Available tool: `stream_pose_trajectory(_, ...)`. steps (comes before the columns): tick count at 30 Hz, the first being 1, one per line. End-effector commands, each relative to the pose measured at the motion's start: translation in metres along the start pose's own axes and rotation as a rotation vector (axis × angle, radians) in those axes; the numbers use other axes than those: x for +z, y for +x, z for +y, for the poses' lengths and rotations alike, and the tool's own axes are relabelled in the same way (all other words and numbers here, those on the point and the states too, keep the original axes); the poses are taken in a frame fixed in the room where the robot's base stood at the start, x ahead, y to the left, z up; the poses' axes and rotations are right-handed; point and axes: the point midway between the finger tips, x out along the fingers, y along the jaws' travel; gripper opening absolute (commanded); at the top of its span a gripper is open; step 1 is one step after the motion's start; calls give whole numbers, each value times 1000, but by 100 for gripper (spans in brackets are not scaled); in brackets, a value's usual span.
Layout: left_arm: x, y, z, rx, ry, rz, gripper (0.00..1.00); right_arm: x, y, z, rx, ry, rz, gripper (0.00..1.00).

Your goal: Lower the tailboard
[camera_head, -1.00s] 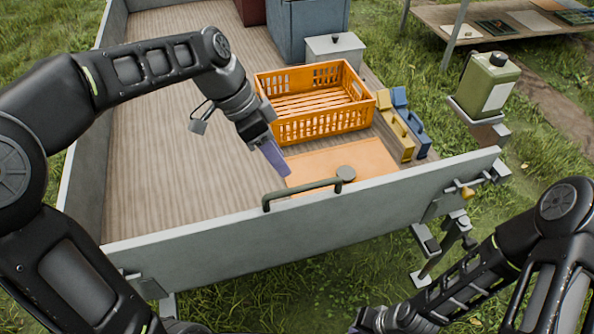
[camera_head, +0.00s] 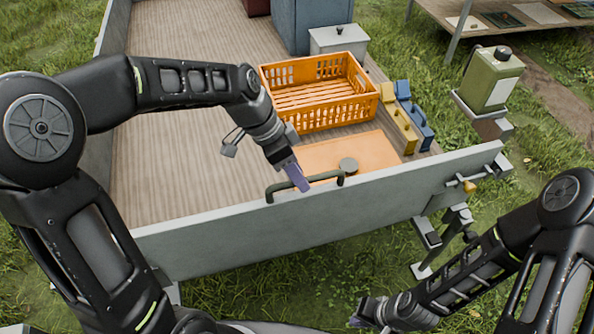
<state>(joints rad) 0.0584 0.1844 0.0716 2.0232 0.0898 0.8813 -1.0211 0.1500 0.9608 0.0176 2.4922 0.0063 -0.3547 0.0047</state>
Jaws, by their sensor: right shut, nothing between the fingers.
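The grey tailboard (camera_head: 380,209) stands upright across the near end of the trailer. A dark green bar handle (camera_head: 325,177) sits on its top edge. My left gripper (camera_head: 301,184) reaches over the trailer bed from the left and points down at the handle, its purple fingertips overlapping the middle of the bar. I cannot tell whether it touches the bar or whether its fingers are apart. A latch with a yellow knob (camera_head: 469,186) is at the tailboard's right end. My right gripper (camera_head: 362,315) is low in front of the tailboard, shut and empty.
On the wooden bed (camera_head: 185,100) are an orange crate (camera_head: 319,118), an orange board (camera_head: 378,147), yellow and blue cases (camera_head: 398,122), and a grey box (camera_head: 338,42). A green canister (camera_head: 490,78) stands on a bracket at the right. Grass lies before the tailboard.

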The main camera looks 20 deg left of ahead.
Motion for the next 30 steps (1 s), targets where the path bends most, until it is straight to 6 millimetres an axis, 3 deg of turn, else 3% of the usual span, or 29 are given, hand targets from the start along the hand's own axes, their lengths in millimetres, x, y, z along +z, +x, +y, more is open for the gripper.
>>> stream_pose_trajectory(5, 0, 0, 0, 0, 0, 0, 36, 0, 0, 0, 0, 0, 0, 0)
stream_pose_trajectory(18, 0, 0, 0, 0, 0, 0, 0, 0, 0, 0, 0, 0, 0, 0)
stream_pose_trajectory(30, 0, -1, 0, 0, 0, 0, 0, 0, 0, 0, 0, 0, 0, 0)
